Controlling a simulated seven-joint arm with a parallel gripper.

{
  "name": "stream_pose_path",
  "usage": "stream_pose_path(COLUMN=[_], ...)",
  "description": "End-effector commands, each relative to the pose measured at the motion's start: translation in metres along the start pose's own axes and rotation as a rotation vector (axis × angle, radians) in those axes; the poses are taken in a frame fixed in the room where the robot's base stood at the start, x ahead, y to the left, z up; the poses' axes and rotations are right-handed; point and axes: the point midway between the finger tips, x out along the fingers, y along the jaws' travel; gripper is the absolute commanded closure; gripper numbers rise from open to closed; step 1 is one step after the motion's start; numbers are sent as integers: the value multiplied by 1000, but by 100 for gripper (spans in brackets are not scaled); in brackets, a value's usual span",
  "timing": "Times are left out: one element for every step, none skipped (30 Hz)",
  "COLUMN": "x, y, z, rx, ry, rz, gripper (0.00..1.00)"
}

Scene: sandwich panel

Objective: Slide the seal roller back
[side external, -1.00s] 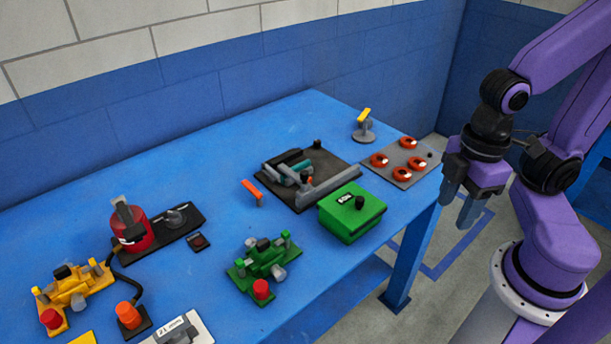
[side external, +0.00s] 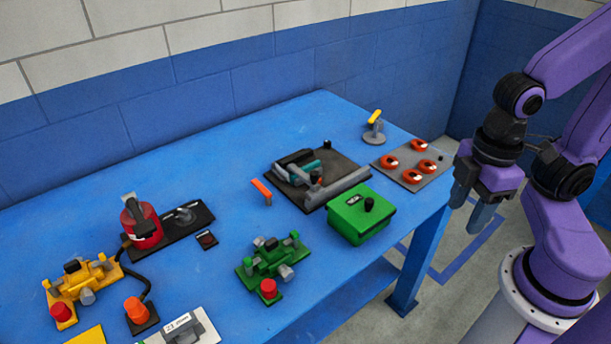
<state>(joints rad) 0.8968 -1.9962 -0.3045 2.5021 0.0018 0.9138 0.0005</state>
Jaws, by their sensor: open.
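A black tray-like fixture (side external: 345,162) lies on the blue table near the back right. It holds a grey bar along its front edge and a small grey and teal roller-like assembly (side external: 303,167) with a dark knob, which looks like the seal roller. Its exact parts are too small to tell. My gripper (side external: 470,205) points down, open and empty, beyond the table's right edge. It is well to the right of the fixture and touches nothing.
A green box (side external: 353,222) with a black knob stands in front of the fixture. A grey plate with orange-red rings (side external: 411,169) lies between fixture and gripper. A yellow-topped stand (side external: 374,131) is behind. Coloured devices fill the front left; the back left tabletop (side external: 225,160) is clear.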

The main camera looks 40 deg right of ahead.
Motion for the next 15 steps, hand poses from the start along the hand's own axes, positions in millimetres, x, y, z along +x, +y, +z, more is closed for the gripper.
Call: stream_pose_path(x=[0,0,0,0,0,0,0,0,-1,-1,-2,-3,-4,-6,-8], y=[0,0,0,0,0,0,0,1,2,4,6,9,13,17,23], z=[0,0,0,0,0,0,0,-1,-3,-6,-9,-15,-20,-26,-35], rx=[0,0,0,0,0,0,2,6,17,30,46,75,103,134,181], ry=[0,0,0,0,0,0,0,0,0,-1,-1,-2,-2,-3,-2], rz=[0,0,0,0,0,0,0,0,0,0,1,1,2,2,3], gripper=[50,50,50,50,50,50,50,50,50,50,50,50,50,50,50])
